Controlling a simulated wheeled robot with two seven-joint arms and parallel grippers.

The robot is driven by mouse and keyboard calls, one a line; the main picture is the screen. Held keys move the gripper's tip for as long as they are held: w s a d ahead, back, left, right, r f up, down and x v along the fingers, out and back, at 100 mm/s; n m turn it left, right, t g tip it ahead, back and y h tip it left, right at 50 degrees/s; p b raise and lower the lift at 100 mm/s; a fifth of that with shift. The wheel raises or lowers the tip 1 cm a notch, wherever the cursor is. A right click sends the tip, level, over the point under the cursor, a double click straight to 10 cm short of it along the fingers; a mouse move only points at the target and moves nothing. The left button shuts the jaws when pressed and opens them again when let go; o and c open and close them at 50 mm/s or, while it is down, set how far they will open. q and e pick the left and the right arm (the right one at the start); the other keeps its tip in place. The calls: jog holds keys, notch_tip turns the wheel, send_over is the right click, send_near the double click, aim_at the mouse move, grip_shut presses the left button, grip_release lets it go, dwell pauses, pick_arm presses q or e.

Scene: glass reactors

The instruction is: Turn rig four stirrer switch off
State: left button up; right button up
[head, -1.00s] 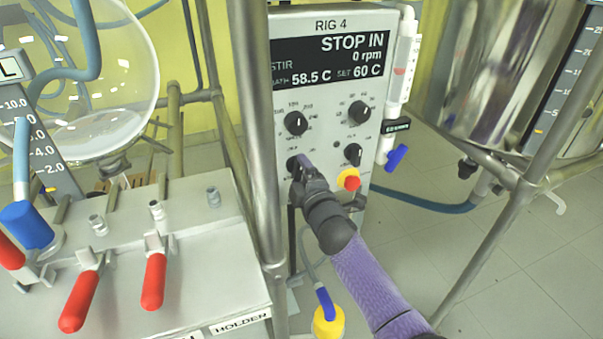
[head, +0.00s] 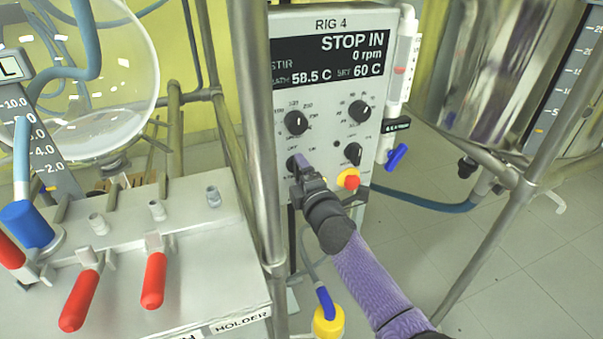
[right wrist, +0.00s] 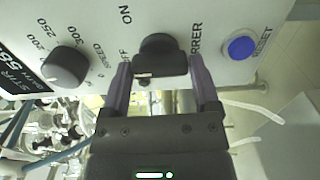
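The rig four control box (head: 378,20) stands in the middle of the head view, its display reading "STOP IN", 0 rpm. The stirrer switch is a dark round knob (right wrist: 163,52) in the right wrist view, with ON and OFF printed to its left. My right gripper (head: 299,164) is at this lower-left knob in the head view and hides most of it. In the right wrist view the fingers of my right gripper (right wrist: 162,70) straddle the knob, with a narrow gap at the left finger; the right finger is very close to it. My left gripper is not in view.
A speed knob (right wrist: 66,68) and a blue reset button (right wrist: 240,48) flank the switch. A red stop button (head: 350,179) sits right of my gripper. A steel post (head: 256,130) stands left of the box; red-handled clamps (head: 153,280) are at lower left.

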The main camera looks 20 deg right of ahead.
jog(key=shift+o, duration=1.2)
jog(key=shift+s, duration=0.1)
jog(key=shift+s+p, duration=0.35)
jog(key=s+p, duration=0.3)
jog(key=s, duration=0.6)
jog(key=shift+d+p, duration=0.15)
jog(key=shift+p, duration=0.15)
